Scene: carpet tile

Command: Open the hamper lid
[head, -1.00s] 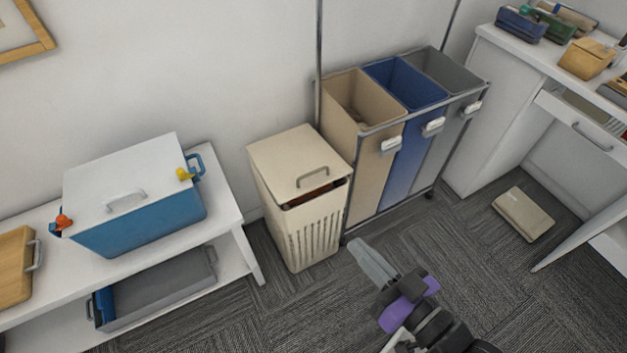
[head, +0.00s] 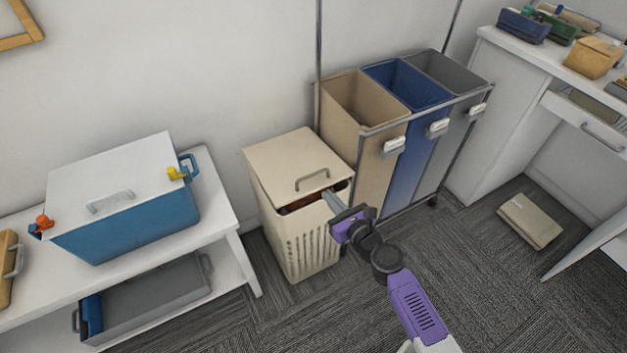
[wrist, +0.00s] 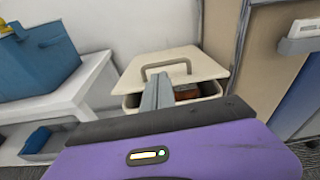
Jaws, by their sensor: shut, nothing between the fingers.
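The cream hamper (head: 312,243) stands on the carpet against the wall, with slots in its front. Its lid (head: 283,160) has a grey bar handle (head: 312,179) near the front edge. The lid sits slightly raised at the front, and reddish-brown contents (head: 305,202) show in the gap. My gripper (head: 328,195) is shut and empty at the front right of the hamper, by the gap below the handle. In the wrist view, the fingers (wrist: 157,92) reach toward the gap under the lid (wrist: 172,66). I cannot tell whether they touch the lid or rim.
A three-bin sorter (head: 372,160) stands close on the hamper's right. A white bench (head: 222,218) with a blue cooler (head: 130,225) is on the left. A folded beige item (head: 530,220) lies on the floor at right. Carpet in front is free.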

